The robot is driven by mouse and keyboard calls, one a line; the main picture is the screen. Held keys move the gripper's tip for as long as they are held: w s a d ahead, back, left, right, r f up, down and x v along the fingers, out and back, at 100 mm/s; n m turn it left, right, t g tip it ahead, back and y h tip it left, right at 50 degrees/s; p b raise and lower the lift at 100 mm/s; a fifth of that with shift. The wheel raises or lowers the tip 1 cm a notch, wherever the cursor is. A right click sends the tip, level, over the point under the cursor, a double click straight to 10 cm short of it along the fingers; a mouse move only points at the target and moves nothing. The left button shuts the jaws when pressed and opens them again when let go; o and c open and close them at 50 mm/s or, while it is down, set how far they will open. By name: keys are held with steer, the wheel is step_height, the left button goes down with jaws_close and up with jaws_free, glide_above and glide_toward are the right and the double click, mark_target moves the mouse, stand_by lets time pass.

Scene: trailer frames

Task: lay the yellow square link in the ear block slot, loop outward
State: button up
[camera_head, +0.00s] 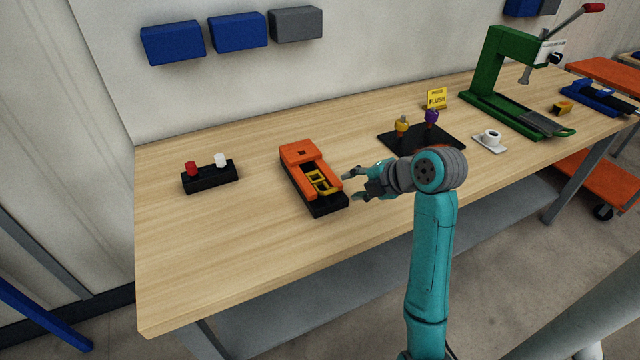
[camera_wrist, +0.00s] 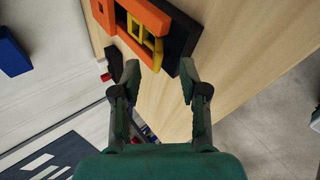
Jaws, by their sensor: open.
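The orange ear block (camera_head: 298,152) sits on a black base (camera_head: 331,209) on the bench, left of my gripper. The yellow square link (camera_head: 318,183) lies in the block's open front part, between its orange sides. In the wrist view, the link (camera_wrist: 146,36) shows as a yellow frame beside the orange block (camera_wrist: 150,15) at the top. I cannot tell how fully it is seated. My gripper (camera_head: 351,184) is open and empty, just right of the block, fingers pointing at it. The wrist view shows the fingertips (camera_wrist: 172,66) apart, with bench surface between them.
A black holder (camera_head: 209,182) with red and white pegs stands left. Behind my arm are a black mat (camera_head: 395,141) with yellow and purple pieces, a yellow sign (camera_head: 436,98) and a white cup piece (camera_head: 490,139). A green press (camera_head: 500,60) stands right. The front-left bench is clear.

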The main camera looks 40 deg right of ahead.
mark_target(337, 189)
steer(key=shift+a+x, duration=0.2)
steer(key=shift+x, duration=1.35)
steer(key=shift+a+x, duration=0.15)
steer(key=shift+x, duration=1.45)
steer(key=shift+r, duration=0.1)
jaws_close()
